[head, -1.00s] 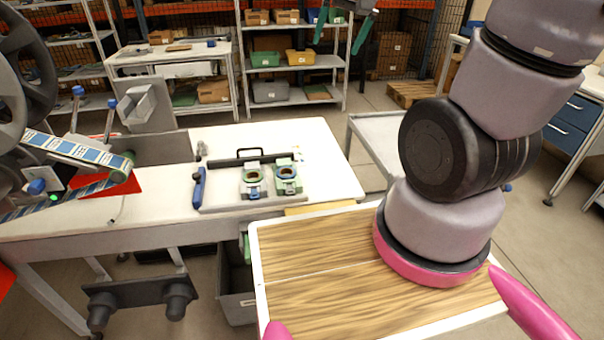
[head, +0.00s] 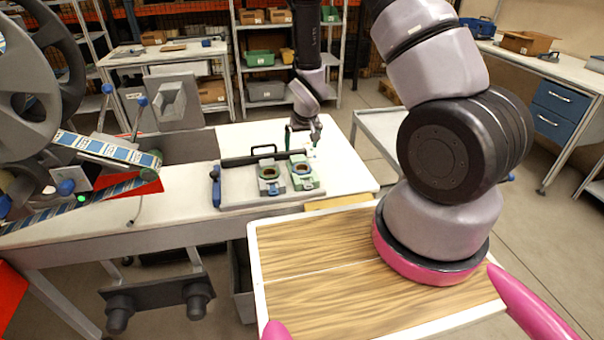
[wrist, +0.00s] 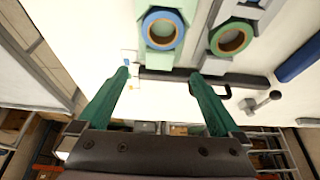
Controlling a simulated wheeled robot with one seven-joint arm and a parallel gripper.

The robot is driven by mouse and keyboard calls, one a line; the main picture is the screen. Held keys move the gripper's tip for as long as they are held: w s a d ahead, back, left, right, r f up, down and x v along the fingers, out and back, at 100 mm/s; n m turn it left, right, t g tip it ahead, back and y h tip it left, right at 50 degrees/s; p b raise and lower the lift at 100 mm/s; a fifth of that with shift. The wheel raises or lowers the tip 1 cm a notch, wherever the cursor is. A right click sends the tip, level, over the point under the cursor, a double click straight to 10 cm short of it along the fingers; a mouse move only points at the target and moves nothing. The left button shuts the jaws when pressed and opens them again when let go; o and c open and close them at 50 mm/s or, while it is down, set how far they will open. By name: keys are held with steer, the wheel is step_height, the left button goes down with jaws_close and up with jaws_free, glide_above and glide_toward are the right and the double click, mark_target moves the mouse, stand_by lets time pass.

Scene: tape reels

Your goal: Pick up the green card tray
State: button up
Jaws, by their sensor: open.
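The green card tray (head: 313,177) is pale green with a reel on it. It lies at the right of the flat grey base on the white table. In the wrist view the green card tray (wrist: 158,60) has a blue ring around its reel. My gripper (head: 303,138) is over the table just behind it. In the wrist view my gripper (wrist: 160,74) is open and empty. Its green fingers point towards the tray, whose near end lies ahead between the fingertips, apart from them.
A grey card tray (head: 262,181) with a green-ringed reel lies beside it on the left. A black bar with a handle (head: 264,148) runs along the base's back edge. A blue tool (head: 215,186) lies at the base's left. Reel machinery (head: 108,153) stands further left.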

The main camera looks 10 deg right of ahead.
mark_target(299, 160)
steer(key=x, duration=0.9)
steer(key=shift+r, duration=0.1)
jaws_close()
